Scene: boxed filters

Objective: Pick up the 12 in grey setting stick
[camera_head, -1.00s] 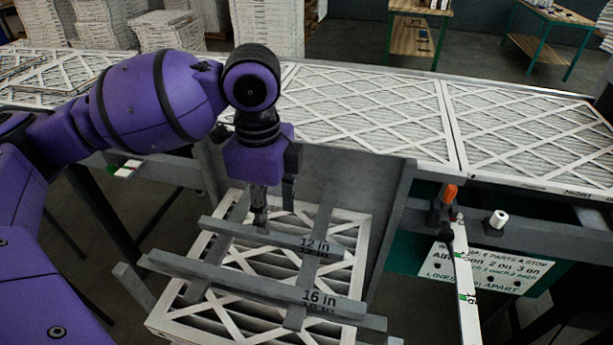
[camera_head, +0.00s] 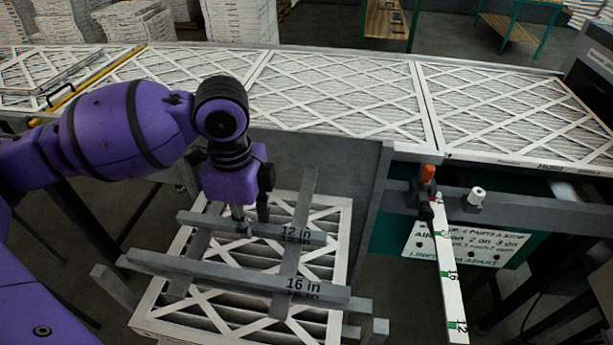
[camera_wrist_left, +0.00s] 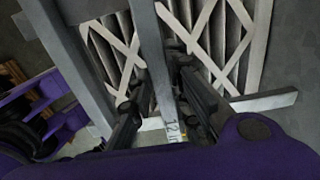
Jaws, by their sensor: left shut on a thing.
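The 12 in grey setting stick (camera_head: 190,217) is a flat bar marked "12 in" that lies across two grey rails in the head view. My left gripper (camera_head: 252,217) comes down from above and is shut on it, left of its label. In the left wrist view my left gripper's dark fingers (camera_wrist_left: 163,100) stand on either side of the stick (camera_wrist_left: 152,55), whose label end is low in the picture. The stick still appears to be at the rails. My right gripper is in neither view.
A longer stick marked "16 in" (camera_head: 170,263) lies in front on the same rails. A pleated filter (camera_head: 150,318) is below the rails.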

